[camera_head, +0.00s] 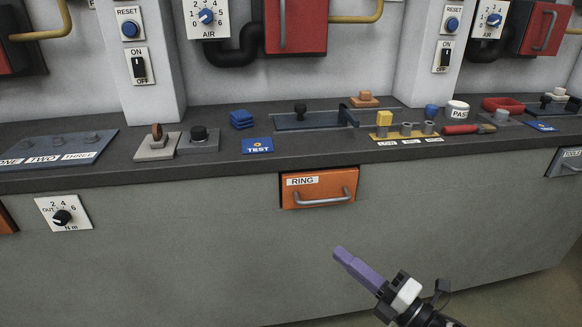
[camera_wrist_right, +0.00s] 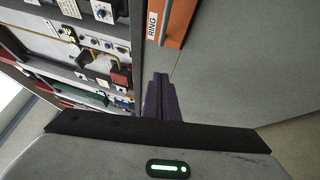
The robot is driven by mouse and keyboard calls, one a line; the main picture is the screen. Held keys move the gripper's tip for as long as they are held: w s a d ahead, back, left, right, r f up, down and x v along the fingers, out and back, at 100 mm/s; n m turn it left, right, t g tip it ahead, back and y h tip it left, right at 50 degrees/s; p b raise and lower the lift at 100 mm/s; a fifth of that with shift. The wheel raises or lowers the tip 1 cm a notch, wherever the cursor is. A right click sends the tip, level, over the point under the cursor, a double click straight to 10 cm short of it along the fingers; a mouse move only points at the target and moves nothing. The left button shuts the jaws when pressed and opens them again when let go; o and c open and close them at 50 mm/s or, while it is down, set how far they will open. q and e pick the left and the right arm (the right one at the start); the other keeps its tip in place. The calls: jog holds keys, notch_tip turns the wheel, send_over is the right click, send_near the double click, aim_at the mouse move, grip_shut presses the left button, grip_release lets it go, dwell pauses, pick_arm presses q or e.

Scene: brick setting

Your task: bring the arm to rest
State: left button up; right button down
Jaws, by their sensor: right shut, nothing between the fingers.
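My right gripper (camera_head: 343,255) shows in the head view at the lower right of centre, in front of the grey bench front. Its purple fingers are together with nothing between them. It is below and a little right of the orange RING drawer (camera_head: 300,192), apart from it. In the right wrist view the purple fingers (camera_wrist_right: 160,95) point toward the bench, with the RING drawer (camera_wrist_right: 176,22) above them. My left gripper is not in view.
The dark bench top (camera_head: 220,170) carries a blue TEST card (camera_head: 257,146), a yellow block (camera_head: 384,118), a red-handled tool (camera_head: 460,129) and a white PAS container (camera_head: 457,109). A dial plate (camera_head: 63,212) is on the bench front at left. The space around the gripper looks clear.

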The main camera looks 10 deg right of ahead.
jog(key=s+a+f+m+g+h+p, duration=0.1)
jog(key=s+f+m+g+h+p, duration=0.2)
jog(key=s+f+m, duration=0.3)
jog(key=s+a+f+m+g+h+p, duration=0.2)
jog(key=s+f+m+g+h+p, duration=0.2)
jog(key=s+m, duration=1.2)
jog(key=shift+s+f+m+h+p, duration=0.2)
jog(key=shift+f+m+h+p, duration=0.65)
jog(key=shift+m+p, duration=0.3)
